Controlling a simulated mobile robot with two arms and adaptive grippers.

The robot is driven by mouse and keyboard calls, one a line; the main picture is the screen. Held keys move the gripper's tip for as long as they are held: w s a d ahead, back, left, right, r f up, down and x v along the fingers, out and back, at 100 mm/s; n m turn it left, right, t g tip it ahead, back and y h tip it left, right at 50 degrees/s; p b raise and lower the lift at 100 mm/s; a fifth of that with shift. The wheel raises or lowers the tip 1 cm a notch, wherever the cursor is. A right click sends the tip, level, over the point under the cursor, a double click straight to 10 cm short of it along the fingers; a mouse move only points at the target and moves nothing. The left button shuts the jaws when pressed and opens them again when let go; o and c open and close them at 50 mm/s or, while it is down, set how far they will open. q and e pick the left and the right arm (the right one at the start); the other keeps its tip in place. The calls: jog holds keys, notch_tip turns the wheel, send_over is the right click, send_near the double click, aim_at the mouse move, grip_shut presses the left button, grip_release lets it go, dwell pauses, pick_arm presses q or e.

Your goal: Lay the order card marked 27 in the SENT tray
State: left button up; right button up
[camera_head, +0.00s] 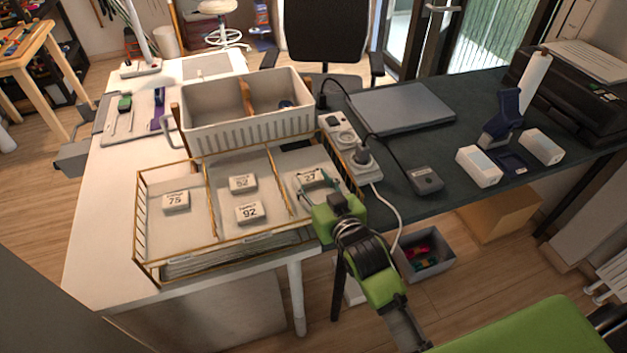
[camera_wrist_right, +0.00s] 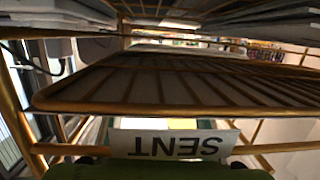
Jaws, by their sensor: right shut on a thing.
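The white card marked 27 (camera_head: 311,176) is in the right compartment of a gold wire tray (camera_head: 137,222). My right gripper (camera_head: 317,187) reaches over the tray's front right corner and is shut on this card. I cannot tell whether the card touches the bottom. The right wrist view shows a SENT label (camera_wrist_right: 172,145), upside down, on a wire rail close to my green gripper body; the card is hidden there. In the head view the front labels are too small to read. My left gripper is not in view.
Card 75 (camera_head: 176,202) lies in the left compartment; cards 52 (camera_head: 243,183) and 92 (camera_head: 250,212) lie in the middle one. A white bin (camera_head: 245,131) stands behind the tray. A power strip (camera_head: 349,143) and a black adapter (camera_head: 425,180) lie to the right.

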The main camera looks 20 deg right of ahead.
jog(key=o, duration=0.7)
jog(key=shift+o, duration=0.2)
jog(key=shift+r, duration=0.25)
jog(key=v, duration=1.2)
jog(key=shift+b, duration=0.35)
jog(key=shift+s+f, duration=0.1)
